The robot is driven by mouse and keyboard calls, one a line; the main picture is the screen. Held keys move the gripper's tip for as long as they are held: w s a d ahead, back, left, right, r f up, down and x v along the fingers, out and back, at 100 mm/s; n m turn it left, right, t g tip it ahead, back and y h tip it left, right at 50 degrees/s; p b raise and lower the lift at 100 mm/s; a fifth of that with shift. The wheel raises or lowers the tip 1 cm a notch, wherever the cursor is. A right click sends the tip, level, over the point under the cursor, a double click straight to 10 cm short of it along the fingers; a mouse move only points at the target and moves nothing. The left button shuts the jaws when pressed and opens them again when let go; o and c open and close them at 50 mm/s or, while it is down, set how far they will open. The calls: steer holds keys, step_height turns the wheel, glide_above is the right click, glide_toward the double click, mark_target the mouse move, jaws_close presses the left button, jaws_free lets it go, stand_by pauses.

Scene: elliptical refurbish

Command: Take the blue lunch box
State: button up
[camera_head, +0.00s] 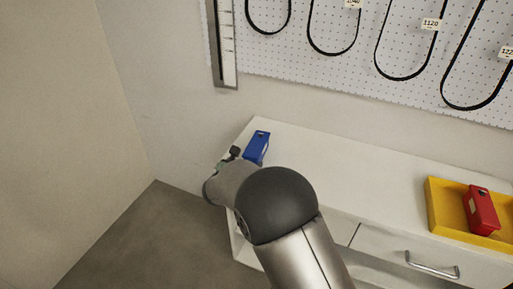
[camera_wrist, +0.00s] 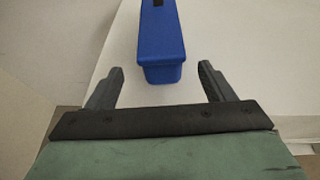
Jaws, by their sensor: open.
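The blue lunch box (camera_head: 257,147) stands on the left end of the white counter in the head view. In the wrist view the blue lunch box (camera_wrist: 161,42) is at the top middle, with a dark patch on its upper face. My gripper (camera_wrist: 158,80) is open, and its two dark fingers point toward the box. The box's near end lies just ahead of the gap between the fingertips, and neither finger appears to touch it. In the head view my arm hides most of the gripper.
The white counter (camera_head: 340,170) has a clear stretch right of the blue box. A yellow tray (camera_head: 436,207) holding a red box (camera_head: 481,209) sits at the right. Below is a drawer with a metal handle (camera_head: 432,266). Black belts hang on the pegboard (camera_head: 300,60) behind.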

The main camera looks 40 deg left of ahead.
mark_target(249, 159)
steer(key=x, duration=0.4)
steer(key=shift+p, duration=0.35)
steer(key=p+x, duration=0.1)
steer(key=x, duration=0.1)
steer(key=f+p+x, duration=0.1)
steer(key=x, duration=0.2)
steer(key=shift+s+d, duration=0.2)
steer(key=c, duration=1.3)
